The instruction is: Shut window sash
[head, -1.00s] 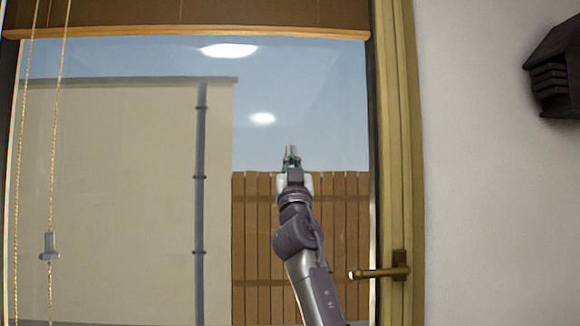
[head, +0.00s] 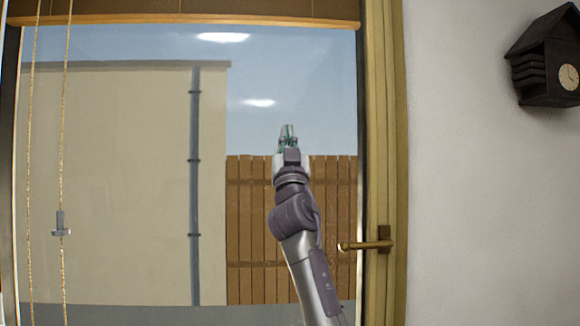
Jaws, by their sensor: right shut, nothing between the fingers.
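The window sash (head: 384,150) fills most of the head view, with a wood-toned frame and a large glass pane (head: 130,45). Its brass-coloured handle (head: 366,245) is at the lower right of the frame, with the lever pointing left. My right gripper (head: 288,128) is shut and empty. It shows in front of the glass, right of the pane's middle, up and to the left of the handle and apart from it. How near it is to the glass I cannot tell. My left gripper is not in view.
A rolled brown blind (head: 180,8) hangs along the top. Its cords, with a grey toggle (head: 61,225), hang at the left. A dark cuckoo clock (head: 535,62) is on the white wall at the right. A fence (head: 250,230) and a building show through the glass.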

